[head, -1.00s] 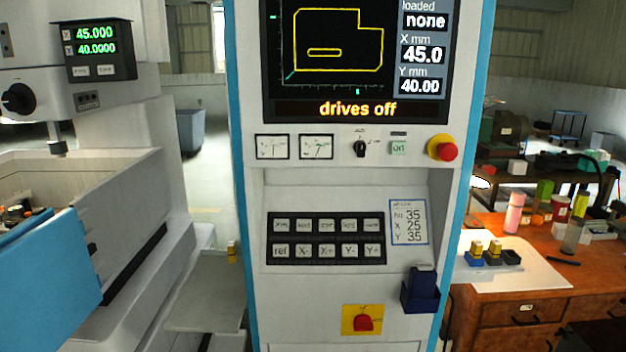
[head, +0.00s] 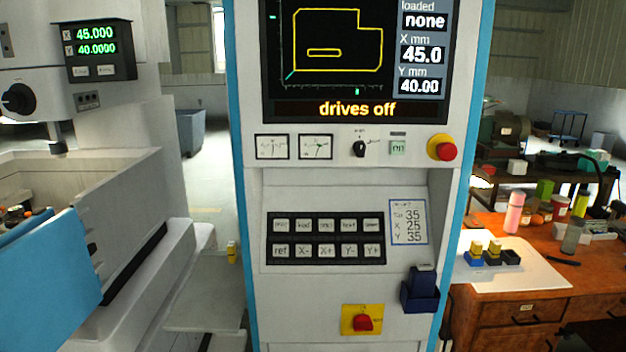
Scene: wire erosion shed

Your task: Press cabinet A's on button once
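The control cabinet (head: 345,174) stands upright in the middle of the head view. I see no letter on it that marks it as cabinet A. Its small pale green on button (head: 398,148) sits below the screen, left of the red emergency knob (head: 441,147) on its yellow ring. The screen (head: 325,60) reads "drives off", loaded "none", X 45.0 and Y 40.00. Left of the button are a black rotary switch (head: 359,149) and two dial gauges. My gripper is not in view.
A black keypad (head: 326,238) and a red switch on a yellow plate (head: 362,320) lie lower on the cabinet. A dark blue holder (head: 420,290) juts out at lower right. A machine (head: 100,180) stands left, a wooden desk (head: 530,290) right.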

